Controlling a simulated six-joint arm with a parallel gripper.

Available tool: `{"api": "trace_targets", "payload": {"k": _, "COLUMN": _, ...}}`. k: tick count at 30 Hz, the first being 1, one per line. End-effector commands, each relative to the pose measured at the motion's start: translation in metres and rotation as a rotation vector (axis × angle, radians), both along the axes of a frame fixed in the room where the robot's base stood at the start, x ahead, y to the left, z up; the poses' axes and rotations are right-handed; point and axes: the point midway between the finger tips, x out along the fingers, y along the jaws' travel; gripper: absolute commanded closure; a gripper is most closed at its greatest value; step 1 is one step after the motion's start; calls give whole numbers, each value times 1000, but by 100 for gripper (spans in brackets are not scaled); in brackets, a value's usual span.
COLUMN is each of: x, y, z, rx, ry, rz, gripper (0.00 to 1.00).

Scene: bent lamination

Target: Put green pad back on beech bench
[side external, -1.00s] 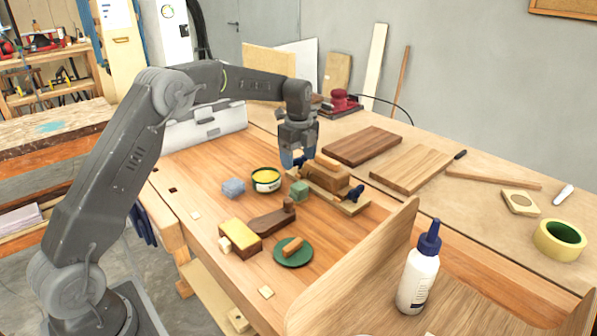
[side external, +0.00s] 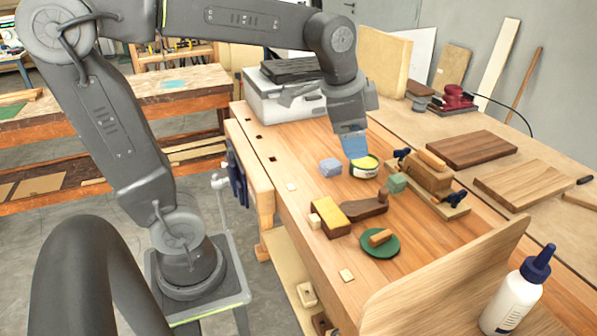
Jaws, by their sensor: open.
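A small green block (side external: 396,183), which looks like the green pad, sits at the near left end of the clamped wooden form (side external: 428,180). I cannot tell whether it rests on the form's base board or on the beech bench (side external: 320,255). My gripper (side external: 354,146) points down with its blue fingers just behind and above the yellow-topped tin (side external: 364,168), left of the green block. It is open and holds nothing visible. The gap between its fingers is hard to see from this side.
A glue bottle (side external: 517,294) stands front right. The bench's left front is mostly clear.

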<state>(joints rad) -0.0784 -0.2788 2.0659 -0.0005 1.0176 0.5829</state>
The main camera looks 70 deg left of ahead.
Motion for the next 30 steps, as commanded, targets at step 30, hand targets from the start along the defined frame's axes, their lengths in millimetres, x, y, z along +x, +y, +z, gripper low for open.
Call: {"api": "trace_targets", "payload": {"k": 30, "x": -114, "y": -25, "z": -40, "rx": -228, "ry": -159, "rz": 457, "gripper": 28}}
